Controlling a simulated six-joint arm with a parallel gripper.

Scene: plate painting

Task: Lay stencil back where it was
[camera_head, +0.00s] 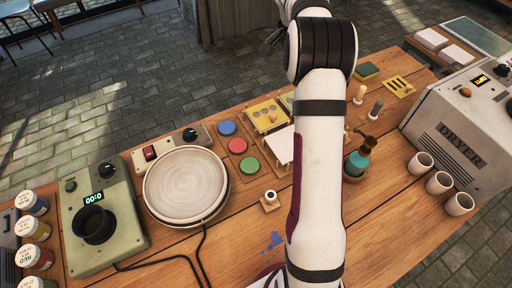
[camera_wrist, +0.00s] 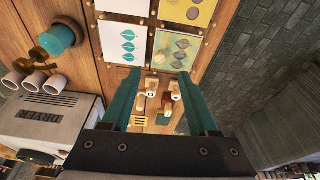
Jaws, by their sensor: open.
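My gripper (camera_wrist: 158,72) is open, its two teal fingers spread with nothing visible between them. In the wrist view a yellow stencil with leaf-shaped cutouts (camera_wrist: 172,50) lies flat on the table just beyond the fingertips; its gap to them cannot be told. A yellow stencil with round cutouts (camera_wrist: 187,10) lies beside it, with small wooden pegs around; it also shows in the head view (camera_head: 266,112). A white card with teal leaves (camera_wrist: 125,43) lies to the left of the leaf stencil.
Stamps (camera_wrist: 172,87) and a yellow slotted plate (camera_wrist: 140,123) stand near the fingers. A teal bottle (camera_head: 356,166), several cups (camera_head: 439,184) and the dryer (camera_head: 465,130) are to the right. A pale plate (camera_head: 185,183) sits on the turntable at left.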

